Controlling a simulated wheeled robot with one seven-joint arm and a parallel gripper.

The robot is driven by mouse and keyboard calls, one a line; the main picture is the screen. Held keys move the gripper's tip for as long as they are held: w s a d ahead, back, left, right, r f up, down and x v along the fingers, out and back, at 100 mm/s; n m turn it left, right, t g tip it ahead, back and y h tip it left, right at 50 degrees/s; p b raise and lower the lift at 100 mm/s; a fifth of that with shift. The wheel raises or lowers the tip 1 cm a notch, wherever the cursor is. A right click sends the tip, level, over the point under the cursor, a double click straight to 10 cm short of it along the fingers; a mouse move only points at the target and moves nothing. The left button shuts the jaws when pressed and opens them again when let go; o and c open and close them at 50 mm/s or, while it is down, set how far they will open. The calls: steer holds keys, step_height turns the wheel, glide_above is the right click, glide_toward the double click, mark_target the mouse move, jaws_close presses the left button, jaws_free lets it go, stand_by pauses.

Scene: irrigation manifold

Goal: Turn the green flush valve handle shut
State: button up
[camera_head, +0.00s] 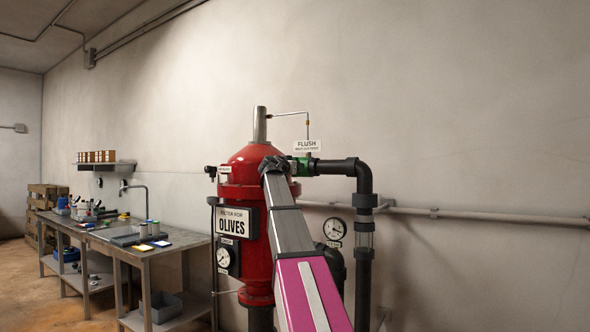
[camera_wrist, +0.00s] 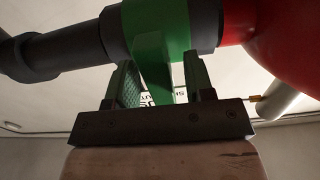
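The green flush valve (camera_head: 303,166) sits on the dark pipe to the right of the red filter tank, partly hidden behind my arm in the head view. In the wrist view its green body (camera_wrist: 160,25) spans the top. The green handle (camera_wrist: 155,78) extends from the body down between the two fingers of my gripper (camera_wrist: 159,64). The fingers stand apart, one on each side of the handle, with a clear gap on its right. The left finger is very close to the handle; I cannot tell whether it touches. The head view hides the fingertips.
The red tank (camera_head: 243,174) stands close beside the valve, with a black pipe (camera_head: 363,200) on the other side. A white FLUSH sign (camera_head: 307,146) is just above the valve. A workbench (camera_head: 165,262) stands at the left. The wall at right is open apart from a horizontal pipe.

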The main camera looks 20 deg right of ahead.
steer(key=v, duration=1.1)
steer(key=shift+d, duration=0.1)
steer(key=s+a+f+n+g+y, duration=0.2)
steer(key=a+f+n+y, duration=0.15)
steer(key=f, duration=1.85)
steer(key=s+a+f+n+g+y, duration=0.2)
steer(key=f+n+y, duration=0.15)
steer(key=f, duration=1.85)
steer(key=s+a+f+n+g+y, duration=0.1)
steer(key=s+a+f+g+y, duration=0.2)
steer(key=s+f, duration=0.8)
steer(key=s+a+f+n+g+y, duration=0.2)
steer(key=s+a+f+g+y, duration=0.2)
steer(key=s+f, duration=0.8)
step_height(320, 180, down, 8)
steer(key=shift+a+r+n, duration=0.2)
steer(key=shift+a+n, duration=0.1)
steer(key=shift+a, duration=0.85)
